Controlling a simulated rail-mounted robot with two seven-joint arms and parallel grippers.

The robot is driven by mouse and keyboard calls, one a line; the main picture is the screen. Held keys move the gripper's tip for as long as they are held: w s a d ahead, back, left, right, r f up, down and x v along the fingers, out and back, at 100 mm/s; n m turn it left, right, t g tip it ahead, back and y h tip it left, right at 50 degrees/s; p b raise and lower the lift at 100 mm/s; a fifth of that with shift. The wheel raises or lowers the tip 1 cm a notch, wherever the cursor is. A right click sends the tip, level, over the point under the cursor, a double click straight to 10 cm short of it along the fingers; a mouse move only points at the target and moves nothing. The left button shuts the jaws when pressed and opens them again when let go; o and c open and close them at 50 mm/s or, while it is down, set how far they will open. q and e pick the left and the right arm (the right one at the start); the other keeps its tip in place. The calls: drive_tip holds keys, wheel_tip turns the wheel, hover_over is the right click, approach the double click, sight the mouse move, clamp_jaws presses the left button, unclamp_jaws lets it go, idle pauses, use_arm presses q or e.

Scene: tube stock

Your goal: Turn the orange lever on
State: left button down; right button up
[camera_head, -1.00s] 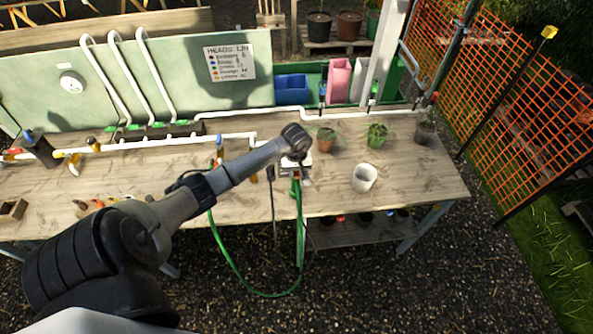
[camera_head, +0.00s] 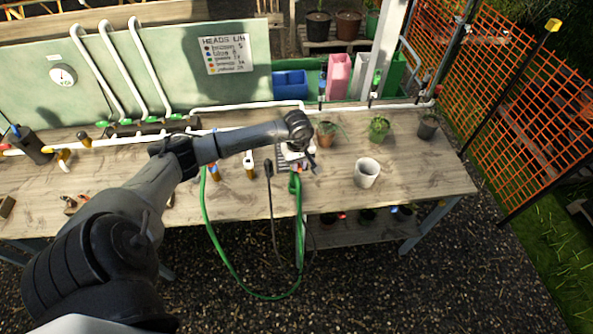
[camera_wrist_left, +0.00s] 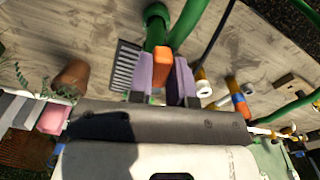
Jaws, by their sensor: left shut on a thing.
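In the left wrist view, the orange lever (camera_wrist_left: 162,67) stands between the two pale purple fingers of my left gripper (camera_wrist_left: 161,80). The fingers are shut on it, one on each side. A green fitting (camera_wrist_left: 156,32) with a green hose sits just beyond the lever. In the head view, my left gripper (camera_head: 298,158) is small and low over the bench, at the top of the green hose (camera_head: 295,188). My own wrist hides most of the lever there, so its angle is hard to tell. My right gripper is not in view.
A white cup (camera_head: 367,172) and several potted plants (camera_head: 379,128) stand right of the gripper. A grey slotted grate (camera_wrist_left: 125,65) lies beside the lever. White pipe (camera_head: 225,108) runs along the back of the wooden bench (camera_head: 430,178). The bench's front right is clear.

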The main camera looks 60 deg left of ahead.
use_arm(q)
drive_tip(key=shift+w+a+f+n+b, duration=0.1)
drive_tip(key=shift+w+f+n+b, duration=0.15)
drive_tip(key=shift+n+b, duration=0.6)
drive_tip(key=shift+w+r+n, duration=0.1)
drive_tip(key=shift+w+n, duration=0.1)
drive_tip(key=shift+n, duration=0.25)
drive_tip(key=shift+w+a+r+n+b, duration=0.1)
drive_tip(key=shift+w+a+n+b, duration=0.35)
drive_tip(key=shift+n, duration=1.65)
drive_tip(key=shift+w+a+r+n+b, duration=0.15)
drive_tip(key=shift+w+n+b, duration=0.5)
drive_tip(key=shift+n, duration=1.45)
drive_tip(key=shift+w+a+f+n+b, duration=0.1)
drive_tip(key=shift+w+a+n+b, duration=0.45)
drive_tip(key=shift+n, duration=1.55)
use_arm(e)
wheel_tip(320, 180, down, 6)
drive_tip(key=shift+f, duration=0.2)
use_arm(q)
drive_tip(key=shift+s+d+r, duration=0.1)
drive_tip(key=c, duration=1)
unclamp_jaws()
drive_tip(key=shift+c, duration=0.2)
drive_tip(key=shift+r, duration=0.1)
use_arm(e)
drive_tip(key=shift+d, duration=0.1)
